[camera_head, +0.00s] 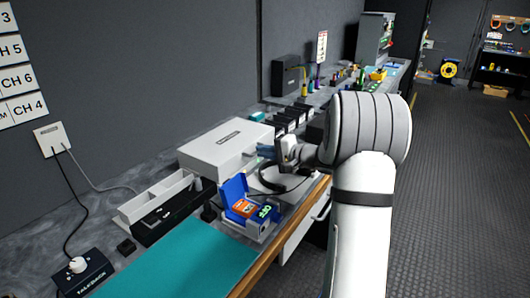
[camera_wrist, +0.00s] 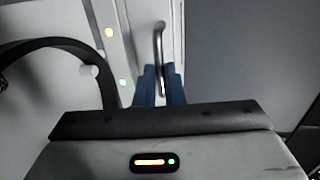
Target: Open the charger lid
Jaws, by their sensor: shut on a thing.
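The lid looks level in the head view. My gripper (camera_head: 266,150) is at the right end of the box. In the wrist view, the blue fingers of my gripper (camera_wrist: 160,86) are closed around a thin metal handle (camera_wrist: 159,42) on a white face. An amber light and a green light show on the white surface left of the handle.
A dark cable loop (camera_wrist: 60,45) lies left of my fingers. An open blue case (camera_head: 235,190) with orange and green items stands in front of the box. Black units (camera_head: 292,117) line up behind my gripper. A white tray (camera_head: 155,198) is at left; a teal mat (camera_head: 185,262) is clear.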

